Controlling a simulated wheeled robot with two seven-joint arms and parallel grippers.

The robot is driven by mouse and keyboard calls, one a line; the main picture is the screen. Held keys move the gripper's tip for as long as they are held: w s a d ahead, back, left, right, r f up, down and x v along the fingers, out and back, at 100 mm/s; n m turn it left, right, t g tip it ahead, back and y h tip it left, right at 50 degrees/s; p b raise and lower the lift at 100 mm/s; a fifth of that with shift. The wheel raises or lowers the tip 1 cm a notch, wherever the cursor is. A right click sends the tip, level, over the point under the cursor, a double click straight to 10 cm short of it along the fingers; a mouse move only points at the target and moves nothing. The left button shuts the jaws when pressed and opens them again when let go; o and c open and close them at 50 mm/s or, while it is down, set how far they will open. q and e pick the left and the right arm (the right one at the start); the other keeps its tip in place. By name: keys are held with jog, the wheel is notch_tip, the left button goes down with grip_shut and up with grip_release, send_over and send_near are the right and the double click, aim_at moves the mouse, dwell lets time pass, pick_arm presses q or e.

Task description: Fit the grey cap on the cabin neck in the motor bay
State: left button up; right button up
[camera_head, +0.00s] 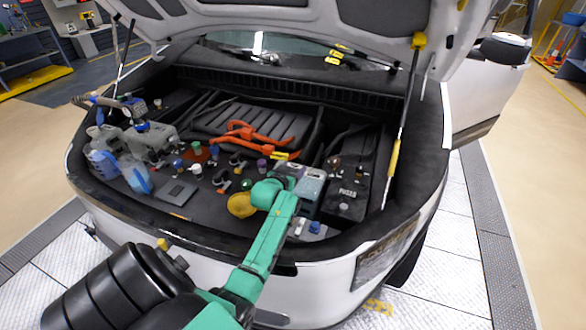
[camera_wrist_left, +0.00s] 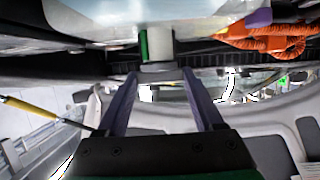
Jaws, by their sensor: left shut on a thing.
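My left gripper (camera_wrist_left: 160,75) is shut on a small grey piece, which looks like the grey cap (camera_wrist_left: 161,67), between its two fingertips. Just beyond the cap in the left wrist view is a white neck (camera_wrist_left: 159,42) with a green strip on its side, under a pale translucent tank (camera_wrist_left: 95,16). The cap is in line with this neck; I cannot tell if they touch, or if this is the cabin neck. In the head view my green left arm reaches into the motor bay, and its wrist hides the fingers and the cap. A pale tank (camera_head: 312,182) stands beside the wrist. My right gripper is not in view.
Orange cables (camera_head: 255,138) cross the bay, with a purple cap (camera_head: 262,165) nearby. A yellow round piece (camera_head: 240,205) lies left of my wrist. A black fuse box (camera_head: 350,190) stands to the right. Bottles (camera_head: 136,175) crowd the left side. The raised hood is overhead.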

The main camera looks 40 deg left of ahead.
pick_arm(q)
jog(key=shift+f, duration=0.15)
jog(key=o, duration=1.3)
jog(key=shift+o, duration=0.2)
jog(key=b+v, duration=0.1)
jog(key=v, duration=1.3)
jog(key=shift+s, duration=0.3)
jog(key=shift+d, duration=0.1)
